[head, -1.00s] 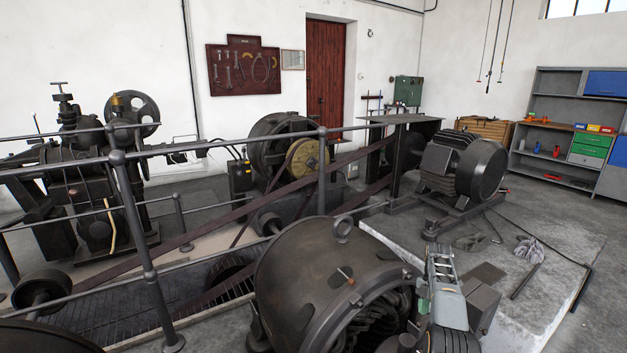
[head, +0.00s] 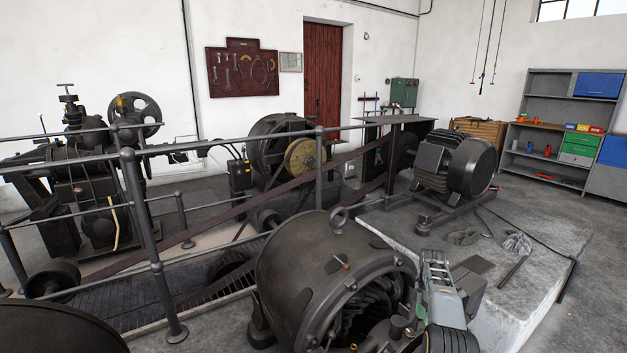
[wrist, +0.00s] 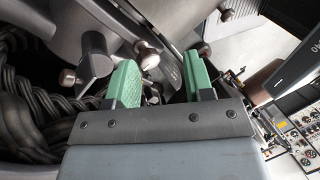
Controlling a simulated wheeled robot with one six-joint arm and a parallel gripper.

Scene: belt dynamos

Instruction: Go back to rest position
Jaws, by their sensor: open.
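My gripper (wrist: 162,80) is open in the wrist view, with two green finger pads spread apart and nothing between them. Its fingers are close to the open end of a big dark dynamo; bolts, a metal bracket and thick dark windings (wrist: 40,115) show around them. In the head view the rounded dynamo (head: 300,275) stands in the lower middle, with a lifting ring on top. My grey arm reaches beside its right, open side. Whether the fingers touch any of it I cannot tell.
A dark railing (head: 145,225) crosses the left side, in front of a belt pit. A concrete plinth (head: 535,265) with a motor (head: 455,165), gloves (head: 517,243) and a bar lies right of my arm. A shelf unit (head: 535,95) stands at the back right. Floor at far right is clear.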

